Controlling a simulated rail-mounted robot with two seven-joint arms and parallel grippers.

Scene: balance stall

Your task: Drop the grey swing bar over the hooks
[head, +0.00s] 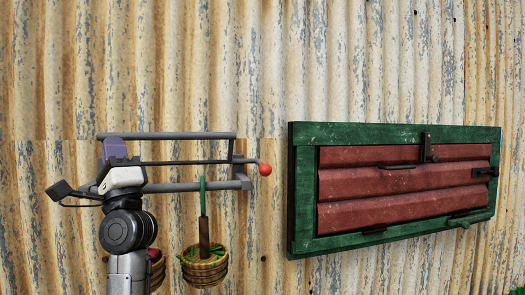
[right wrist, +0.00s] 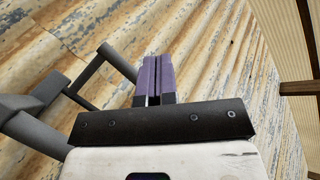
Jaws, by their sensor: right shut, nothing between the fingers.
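In the head view, a grey bar (head: 180,135) runs level across the top of the frame on the wall, apparently the swing bar, raised above a thicker lower grey rail (head: 190,186). A thin dark rod with a red ball (head: 265,169) at its right end passes between them. Hooks are too small to make out. My right gripper (head: 114,148), with purple fingers, is in front of the left part of the frame, just below the upper bar. Its fingers show shut and empty in the right wrist view (right wrist: 155,78), beside grey bars (right wrist: 117,62). Contact cannot be told. My left gripper is out of view.
A wicker basket (head: 205,270) hangs below the rail on a green strap (head: 203,185); another basket (head: 158,268) is partly behind my arm. A dark paddle-like end (head: 59,190) sticks out left. A green-framed red shutter (head: 405,180) is on the corrugated wall (head: 330,60) to the right.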

